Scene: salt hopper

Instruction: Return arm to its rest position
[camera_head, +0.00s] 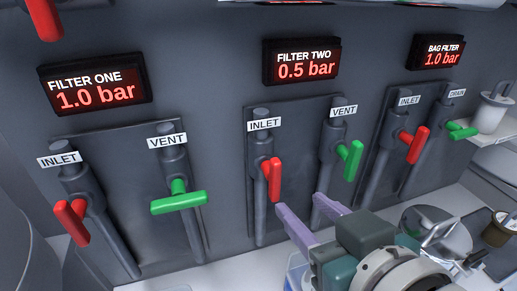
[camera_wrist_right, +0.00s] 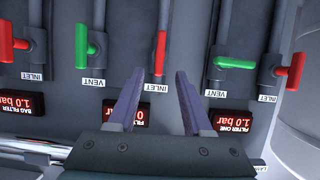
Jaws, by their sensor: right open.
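My right gripper (camera_head: 299,204) is open and empty, its two purple fingers pointing at the Filter Two panel. In the right wrist view the gripper (camera_wrist_right: 160,72) shows nothing between its fingers. The Filter Two red inlet handle (camera_head: 275,180) hangs along its pipe, just beyond the fingertips; it also shows in the wrist view (camera_wrist_right: 160,52). The Filter Two green vent handle (camera_head: 352,161) lies up and to the right of the fingers. I cannot tell the exact gap to the handles, but no finger grips one. My left gripper is not in view.
Filter One has a red inlet handle (camera_head: 71,222) and a green vent handle (camera_head: 179,202) set crosswise. Its display (camera_head: 95,84) reads 1.0 bar; the Filter Two display (camera_head: 301,61) reads 0.5 bar. Bag filter valves (camera_head: 415,146), a round metal lid (camera_head: 436,233) and a brown cup (camera_head: 497,231) stand right.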

